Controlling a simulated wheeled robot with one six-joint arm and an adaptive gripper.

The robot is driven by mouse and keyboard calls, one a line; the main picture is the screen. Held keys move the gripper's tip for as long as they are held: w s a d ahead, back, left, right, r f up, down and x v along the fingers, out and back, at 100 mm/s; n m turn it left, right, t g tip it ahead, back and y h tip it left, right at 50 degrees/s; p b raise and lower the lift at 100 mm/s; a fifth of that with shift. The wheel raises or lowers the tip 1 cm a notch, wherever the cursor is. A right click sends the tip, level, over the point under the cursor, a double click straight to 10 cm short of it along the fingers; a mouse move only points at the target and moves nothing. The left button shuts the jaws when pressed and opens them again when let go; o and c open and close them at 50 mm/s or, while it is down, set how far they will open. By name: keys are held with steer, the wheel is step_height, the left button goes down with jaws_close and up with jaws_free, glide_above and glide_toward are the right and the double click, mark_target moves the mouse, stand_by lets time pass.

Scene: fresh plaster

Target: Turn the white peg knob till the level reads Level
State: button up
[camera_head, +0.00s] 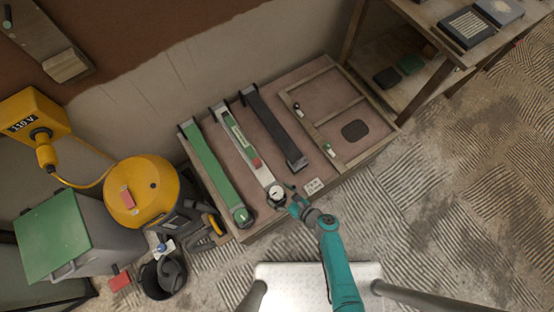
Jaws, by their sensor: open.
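The white peg knob (276,191) is a small round white piece with a dark mark, at the near end of the white bar (262,176). The bar lies on the low wooden bench, between a green bar and a dark one. A green strip with a pale panel (238,133) lies along the white bar, with a small red piece (256,162) at its near end. Any level reading is too small to make out. My gripper (288,196) is open, just right of the white knob. I cannot tell whether it touches the knob.
The green bar (211,175) ends in a green knob (242,215); the dark bar (272,128) lies to the right. A wooden frame (329,154) fills the bench's right side. A yellow round machine (141,204) and a grey bin stand left. Carpet lies open at right.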

steer(key=shift+x, duration=0.8)
steer(key=c, duration=1.2)
steer(key=shift+o, duration=0.2)
